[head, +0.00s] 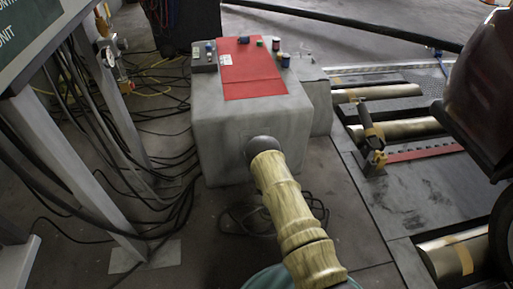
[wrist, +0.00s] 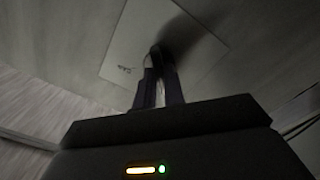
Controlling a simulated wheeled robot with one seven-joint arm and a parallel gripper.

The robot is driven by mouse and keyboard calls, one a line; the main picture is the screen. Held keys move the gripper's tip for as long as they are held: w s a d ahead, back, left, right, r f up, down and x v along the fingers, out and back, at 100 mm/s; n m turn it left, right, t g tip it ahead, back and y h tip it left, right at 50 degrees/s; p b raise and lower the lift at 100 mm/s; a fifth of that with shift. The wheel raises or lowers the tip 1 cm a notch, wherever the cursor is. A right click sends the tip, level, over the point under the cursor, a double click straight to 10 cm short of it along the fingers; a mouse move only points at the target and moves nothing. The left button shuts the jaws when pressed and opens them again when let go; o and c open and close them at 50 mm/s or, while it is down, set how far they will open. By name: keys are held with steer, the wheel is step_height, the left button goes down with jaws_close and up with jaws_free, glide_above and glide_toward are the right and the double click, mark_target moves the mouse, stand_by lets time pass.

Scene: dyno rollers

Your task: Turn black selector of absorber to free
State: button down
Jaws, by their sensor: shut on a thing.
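A pale plate (wrist: 128,45) with small dark lettering, too blurred to read, is on the face before my wrist camera. My gripper (wrist: 158,63) reaches this plate, with its two dark fingers close together. It is shut on the black selector (wrist: 155,49), which is mostly hidden between the fingertips, so its angle cannot be told. In the head view, my arm covers the gripper and the selector at the box's front face.
Black cables (head: 150,175) hang and lie at the left. Brass rollers (head: 398,128) and a dark vehicle (head: 480,90) are at the right. Some floor is clear in front of the box.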

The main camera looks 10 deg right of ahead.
steer(key=shift+f, duration=0.1)
steer(key=c, duration=1.5)
jaws_free()
steer(key=shift+s, duration=0.1)
steer(key=s+p, duration=0.6)
steer(key=s, duration=1.1)
steer(key=shift+s+p, duration=0.15)
steer(key=shift+p, duration=0.25)
